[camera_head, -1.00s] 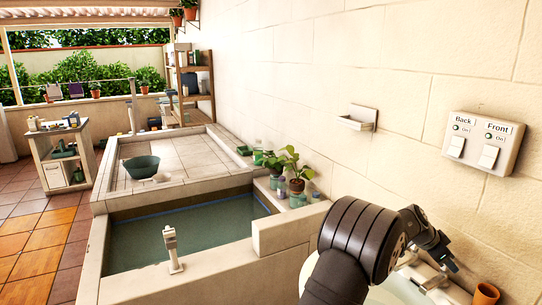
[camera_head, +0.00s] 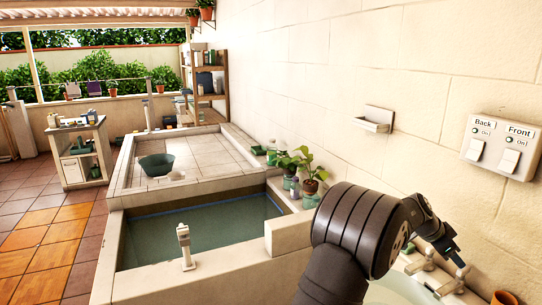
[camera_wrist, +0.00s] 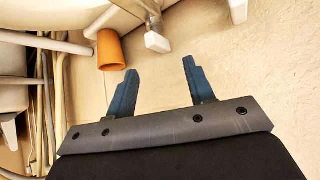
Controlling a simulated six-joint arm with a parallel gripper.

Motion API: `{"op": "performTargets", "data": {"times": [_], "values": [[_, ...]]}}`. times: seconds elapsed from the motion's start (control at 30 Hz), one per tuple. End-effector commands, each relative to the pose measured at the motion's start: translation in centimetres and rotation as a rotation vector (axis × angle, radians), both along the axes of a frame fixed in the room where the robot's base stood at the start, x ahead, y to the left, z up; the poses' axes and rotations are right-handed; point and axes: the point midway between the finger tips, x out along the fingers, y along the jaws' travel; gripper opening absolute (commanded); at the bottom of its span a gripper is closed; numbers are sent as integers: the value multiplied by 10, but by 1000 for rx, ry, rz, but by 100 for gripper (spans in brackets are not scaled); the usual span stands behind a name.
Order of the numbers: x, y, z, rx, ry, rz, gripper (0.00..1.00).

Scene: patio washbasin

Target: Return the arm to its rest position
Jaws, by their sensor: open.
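My gripper (camera_head: 456,257) is in the lower right of the head view, at the end of my bent dark arm, above the white washbasin (camera_head: 400,294) and close to the tap fittings (camera_head: 422,262). In the wrist view my gripper (camera_wrist: 159,67) shows two blue fingers spread apart with nothing between them. The fingers point toward the pale wall (camera_wrist: 230,70). My arm hides part of the washbasin in the head view.
An orange cup (camera_wrist: 110,50) is just beyond the left finger in the wrist view. A switch panel (camera_head: 501,146) and an empty wall holder (camera_head: 374,120) are on the wall. Potted plants (camera_head: 311,172) stand beside the water-filled basin (camera_head: 210,226).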

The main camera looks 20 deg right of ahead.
Motion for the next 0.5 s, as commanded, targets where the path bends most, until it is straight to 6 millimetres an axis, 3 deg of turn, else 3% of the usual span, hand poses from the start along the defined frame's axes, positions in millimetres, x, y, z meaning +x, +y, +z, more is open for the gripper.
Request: {"op": "performTargets", "data": {"times": [0.5], "values": [[31,69,75,0,-2,1,49]]}}
